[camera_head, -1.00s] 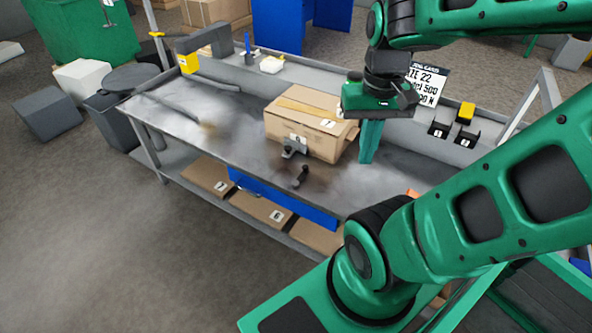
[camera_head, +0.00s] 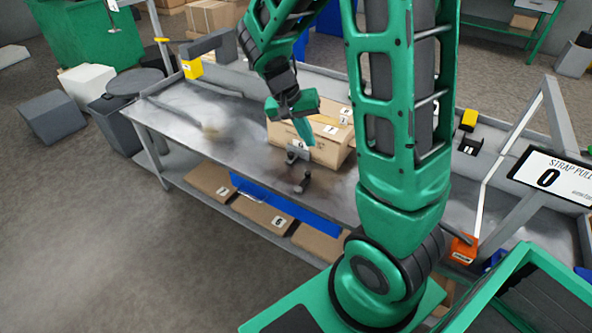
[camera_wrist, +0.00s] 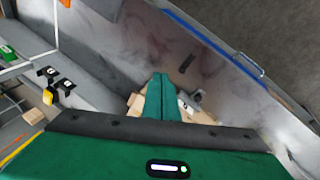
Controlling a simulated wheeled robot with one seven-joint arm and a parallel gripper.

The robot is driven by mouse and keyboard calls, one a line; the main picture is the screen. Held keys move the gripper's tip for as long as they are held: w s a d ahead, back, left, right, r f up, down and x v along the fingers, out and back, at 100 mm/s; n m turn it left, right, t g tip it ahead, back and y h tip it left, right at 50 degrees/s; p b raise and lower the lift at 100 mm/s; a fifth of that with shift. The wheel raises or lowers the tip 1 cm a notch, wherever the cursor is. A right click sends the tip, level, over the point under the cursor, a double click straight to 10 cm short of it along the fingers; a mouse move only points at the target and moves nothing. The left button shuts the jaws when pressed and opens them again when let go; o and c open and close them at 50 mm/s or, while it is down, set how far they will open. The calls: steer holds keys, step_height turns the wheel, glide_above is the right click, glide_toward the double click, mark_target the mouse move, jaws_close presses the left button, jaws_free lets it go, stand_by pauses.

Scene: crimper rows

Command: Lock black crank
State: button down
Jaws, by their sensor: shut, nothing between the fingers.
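The black crank (camera_head: 303,184) sits near the front edge of the grey workbench, in front of a grey bracket (camera_head: 293,157). In the wrist view the crank (camera_wrist: 187,63) lies beyond and to the right of my fingertips, with the bracket (camera_wrist: 195,97) beside it. My gripper (camera_head: 307,142) points down, shut and empty, its green fingers in front of the cardboard box. It is above and behind the crank and apart from it. In the wrist view the shut fingers (camera_wrist: 160,77) cover part of the box. I cannot tell the crank's exact angle.
The cardboard box (camera_head: 335,152) stands right behind the bracket. An orange device (camera_head: 461,249) and a display board (camera_head: 550,178) are at the right.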

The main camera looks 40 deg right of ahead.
steer(key=w+a+f+h, duration=0.1)
steer(key=w+a+f, duration=0.2)
steer(key=w+f, duration=0.2)
steer(key=w+a+f+t+h, duration=0.1)
steer(key=w+a+f, duration=0.2)
steer(key=w+f, duration=0.2)
steer(key=shift+a+f+h, duration=0.3)
steer(key=shift+a+f, duration=0.05)
steer(key=shift+f, duration=0.15)
glide_toward(303, 182)
steer(key=w+f, duration=0.1)
steer(key=w+d, duration=0.1)
steer(key=w, duration=0.1)
steer(key=w+f, duration=0.1)
steer(key=shift+w+d+f, duration=0.3)
steer(key=shift+d+f, duration=0.05)
steer(key=shift+d, duration=0.05)
steer(key=shift+s+d, duration=0.75)
steer(key=shift+d, duration=0.2)
steer(key=shift+s+d+f, duration=0.25)
steer(key=shift+s+d, duration=0.2)
steer(key=shift+d, duration=0.05)
